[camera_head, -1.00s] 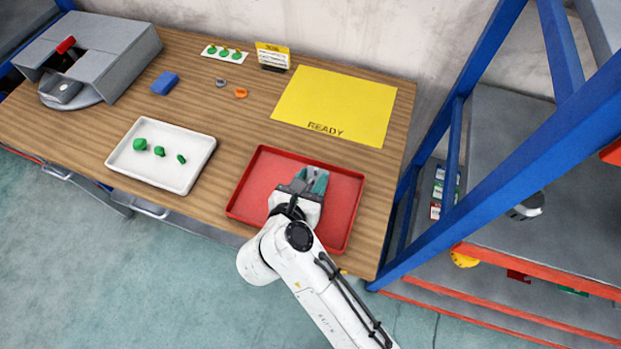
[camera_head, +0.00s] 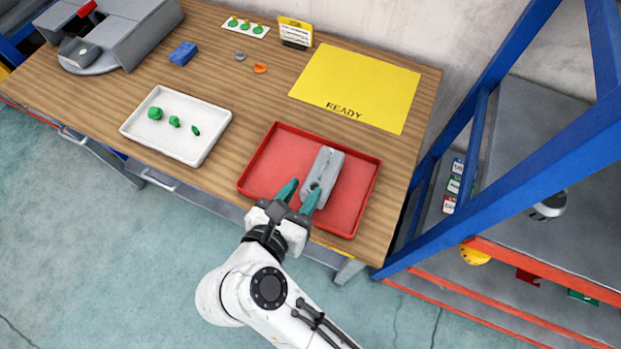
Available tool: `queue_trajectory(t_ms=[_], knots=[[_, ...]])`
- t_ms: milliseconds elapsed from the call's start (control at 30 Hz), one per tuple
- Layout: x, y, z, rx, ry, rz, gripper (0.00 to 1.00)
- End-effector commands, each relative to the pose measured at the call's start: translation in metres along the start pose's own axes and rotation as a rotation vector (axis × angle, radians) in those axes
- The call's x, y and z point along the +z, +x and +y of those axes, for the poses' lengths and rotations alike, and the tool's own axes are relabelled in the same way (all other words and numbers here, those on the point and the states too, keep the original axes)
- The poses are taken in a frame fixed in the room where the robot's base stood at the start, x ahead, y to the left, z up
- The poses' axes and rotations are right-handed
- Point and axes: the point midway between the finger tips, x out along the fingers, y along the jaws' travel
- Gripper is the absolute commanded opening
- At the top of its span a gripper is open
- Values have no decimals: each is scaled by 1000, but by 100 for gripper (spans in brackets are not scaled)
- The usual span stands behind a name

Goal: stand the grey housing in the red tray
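A white tray (camera_head: 137,118) with several green parts stands to the left. A yellow READY mat (camera_head: 355,85) lies behind the red tray. A grey machine (camera_head: 125,30), a blue block (camera_head: 184,53) and an orange ring (camera_head: 260,68) are further back. A blue-framed rack (camera_head: 520,170) stands at the right.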

Motion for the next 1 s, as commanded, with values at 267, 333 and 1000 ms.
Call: queue_trajectory(t_ms=[267, 333, 1000], knots=[[0, -9, 0, 0, 0, 1, 38], [0, -9, 0, 0, 0, 1, 38], [166, 22, -26, 24, -747, -1016, 38]])
